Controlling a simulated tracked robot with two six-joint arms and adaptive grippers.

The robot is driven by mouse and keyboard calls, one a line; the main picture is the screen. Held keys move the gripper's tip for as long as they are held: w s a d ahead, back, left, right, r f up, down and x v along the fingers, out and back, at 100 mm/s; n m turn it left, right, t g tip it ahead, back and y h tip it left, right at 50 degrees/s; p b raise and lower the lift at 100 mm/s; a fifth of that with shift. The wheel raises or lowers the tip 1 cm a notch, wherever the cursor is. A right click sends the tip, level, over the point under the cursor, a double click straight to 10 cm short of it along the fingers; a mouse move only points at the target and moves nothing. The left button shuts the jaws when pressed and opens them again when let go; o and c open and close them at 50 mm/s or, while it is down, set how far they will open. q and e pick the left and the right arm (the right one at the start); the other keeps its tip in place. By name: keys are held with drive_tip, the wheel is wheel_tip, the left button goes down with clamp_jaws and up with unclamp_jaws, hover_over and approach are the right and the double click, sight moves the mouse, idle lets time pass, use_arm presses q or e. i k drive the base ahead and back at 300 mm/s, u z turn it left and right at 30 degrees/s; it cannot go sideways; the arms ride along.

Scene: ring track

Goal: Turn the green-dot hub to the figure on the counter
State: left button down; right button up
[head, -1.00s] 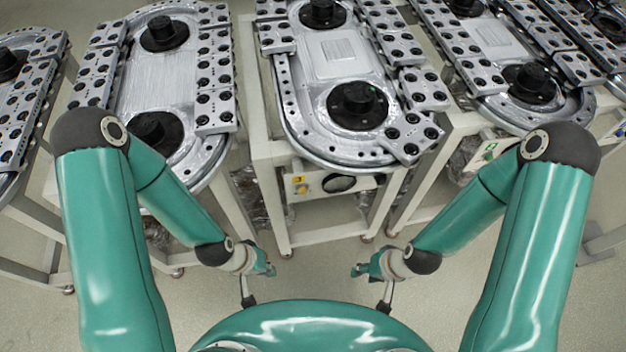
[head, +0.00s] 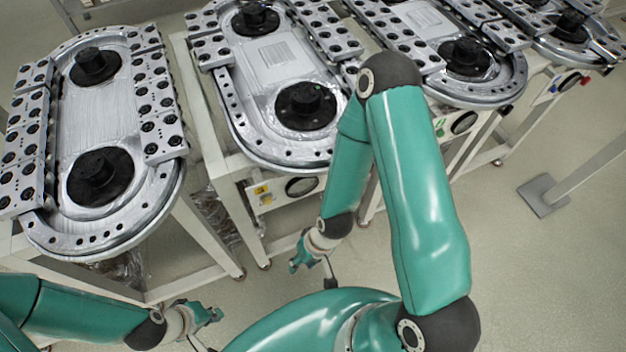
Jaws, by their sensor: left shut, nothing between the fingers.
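A black hub (head: 305,106) stands on the front end of the middle ring track (head: 240,127). A tiny green speck seems to show near its top; a figure cannot be read. The panel below that track has a yellow label and a dark oval window (head: 301,187), too small to read. A panel with a green label (head: 440,127) and oval window (head: 463,122) is under the track to the right, whose front hub (head: 466,56) is black. My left gripper (head: 212,314) is shut and empty, low at the left. My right gripper (head: 296,263) hangs below the middle track, its fingers unclear. Both are clear of the hubs.
Another track (head: 60,235) with two black hubs stands at the left on a white frame. A further track stands at the far right. A post on a grey foot plate (head: 543,195) stands on the right. Bare floor (head: 500,270) is open at lower right.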

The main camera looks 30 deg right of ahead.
sight(305, 97)
drive_tip(key=z, duration=0.25)
drive_tip(key=k, duration=0.45)
drive_tip(key=z, duration=0.4)
drive_tip(key=i, duration=0.5)
drive_tip(key=z, duration=0.1)
